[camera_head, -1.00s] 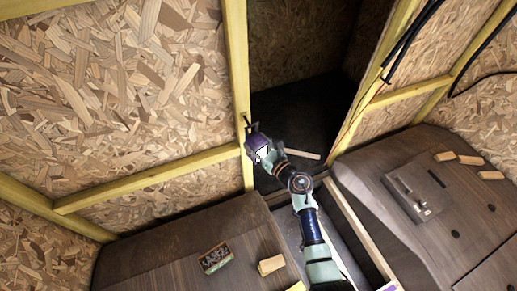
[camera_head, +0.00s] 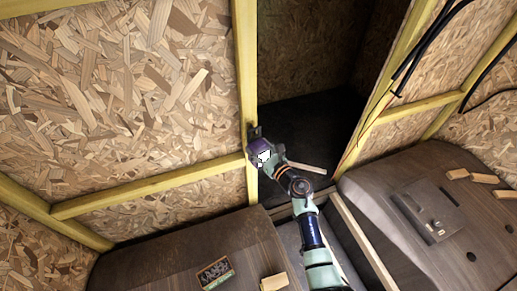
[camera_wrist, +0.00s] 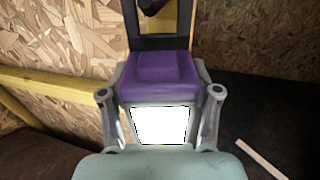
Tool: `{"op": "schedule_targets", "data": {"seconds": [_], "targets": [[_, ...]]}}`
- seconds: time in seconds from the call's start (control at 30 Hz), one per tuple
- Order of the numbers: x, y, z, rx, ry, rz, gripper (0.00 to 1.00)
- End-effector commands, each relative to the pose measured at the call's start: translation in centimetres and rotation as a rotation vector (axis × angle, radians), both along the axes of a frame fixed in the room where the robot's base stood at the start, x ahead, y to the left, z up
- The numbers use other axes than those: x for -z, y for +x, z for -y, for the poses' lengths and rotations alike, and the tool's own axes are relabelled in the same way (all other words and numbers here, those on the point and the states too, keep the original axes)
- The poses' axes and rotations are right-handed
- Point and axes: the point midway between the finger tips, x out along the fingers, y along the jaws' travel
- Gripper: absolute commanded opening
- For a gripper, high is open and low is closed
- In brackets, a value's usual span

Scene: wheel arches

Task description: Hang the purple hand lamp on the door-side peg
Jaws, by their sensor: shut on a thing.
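The purple hand lamp (camera_wrist: 162,72) is between the two fingers of my gripper (camera_wrist: 161,100) in the wrist view, with a bright white panel towards me and a dark frame-like handle at its far end. In the head view the lamp (camera_head: 260,147) is small at the end of my arm, close to the upright yellow post beside the dark doorway. A dark peg-like piece (camera_wrist: 150,5) shows at the top of the wrist view, at the handle's opening. I cannot tell whether the handle is around it or only in front of it. My gripper (camera_head: 266,158) is shut on the lamp.
The yellow post (camera_head: 246,75) and a yellow crosspiece (camera_head: 150,187) edge the chipboard wall. Dark wheel-arch boxes stand left (camera_head: 180,255) and right (camera_head: 440,190). Wood blocks (camera_head: 274,282) and a small dark box (camera_head: 214,273) lie on the left one. Black cables (camera_head: 420,50) hang at right.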

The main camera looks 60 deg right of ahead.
Motion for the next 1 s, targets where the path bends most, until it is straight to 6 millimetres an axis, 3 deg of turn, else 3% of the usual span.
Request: {"op": "schedule_targets", "data": {"seconds": [0.33,0.37,0.5,0.83,1.0], "targets": [[-0.1,0.0,0.0,0.0,-0.001,0.002,0.09],[-0.1,0.0,0.0,0.0,-0.001,0.002,0.67],[-0.1,0.0,0.0,0.0,0.0,0.001,0.9],[0.1,-0.1,-0.1,0.0,0.0,-0.001,0.91],[0.1,-2.1,-1.1,0.001,0.0,-0.001,0.91]]}}
